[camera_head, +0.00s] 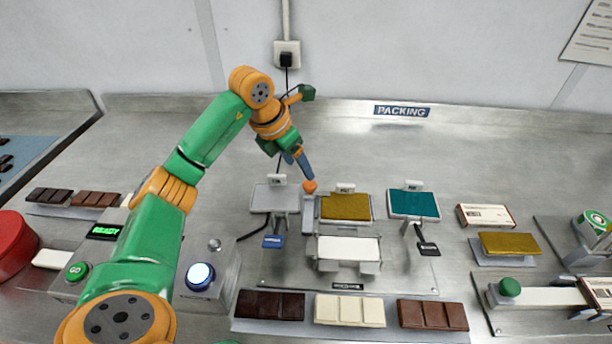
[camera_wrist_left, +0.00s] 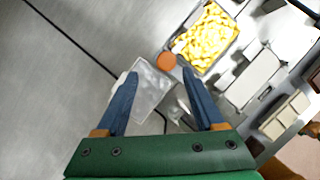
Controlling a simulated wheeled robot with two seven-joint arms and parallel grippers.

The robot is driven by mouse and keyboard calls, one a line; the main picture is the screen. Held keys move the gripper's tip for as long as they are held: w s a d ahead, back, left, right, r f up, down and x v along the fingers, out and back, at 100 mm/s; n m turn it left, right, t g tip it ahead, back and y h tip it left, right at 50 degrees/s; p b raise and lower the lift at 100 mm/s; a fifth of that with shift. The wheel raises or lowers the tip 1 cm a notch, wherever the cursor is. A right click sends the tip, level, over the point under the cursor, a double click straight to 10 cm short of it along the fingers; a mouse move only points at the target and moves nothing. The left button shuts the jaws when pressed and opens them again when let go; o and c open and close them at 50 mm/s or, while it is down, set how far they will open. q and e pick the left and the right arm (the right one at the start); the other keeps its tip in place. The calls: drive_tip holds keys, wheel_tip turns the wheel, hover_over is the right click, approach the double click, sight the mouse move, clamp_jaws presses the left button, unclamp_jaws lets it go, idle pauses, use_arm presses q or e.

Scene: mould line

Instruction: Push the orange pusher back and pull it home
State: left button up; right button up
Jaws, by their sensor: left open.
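The orange pusher (camera_head: 309,187) shows as a small round orange knob above a narrow grey metal part, just left of the gold sheet. In the left wrist view the orange knob (camera_wrist_left: 166,61) lies close to the tip of the right-hand finger. My left gripper (camera_head: 302,168) reaches down from above and behind the knob; in the head view its blue finger ends just above it. In the left wrist view my left gripper (camera_wrist_left: 160,72) has its two blue fingers spread apart with nothing held between them. Whether a finger touches the knob I cannot tell. My right gripper is out of view.
A silver sheet (camera_head: 273,197), a gold sheet (camera_head: 345,206) and a teal sheet (camera_head: 413,204) stand in a row around the pusher. A white plate (camera_head: 349,249) is in front. Chocolate bars (camera_head: 270,305) lie nearer. The steel bench (camera_head: 480,145) behind is mostly clear.

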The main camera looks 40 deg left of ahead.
sight(309, 184)
use_arm(q)
drive_tip(key=x, duration=0.2)
drive_tip(key=p+x, duration=0.1)
drive_tip(key=x, duration=0.1)
drive_tip(key=d+x, duration=0.1)
drive_tip(key=x, duration=0.1)
drive_tip(key=shift+s, duration=0.25)
drive_tip(key=shift+w+a+f, duration=0.1)
drive_tip(key=shift+f, duration=0.1)
drive_tip(key=shift+r, duration=0.15)
drive_tip(key=c, duration=0.5)
clamp_jaws()
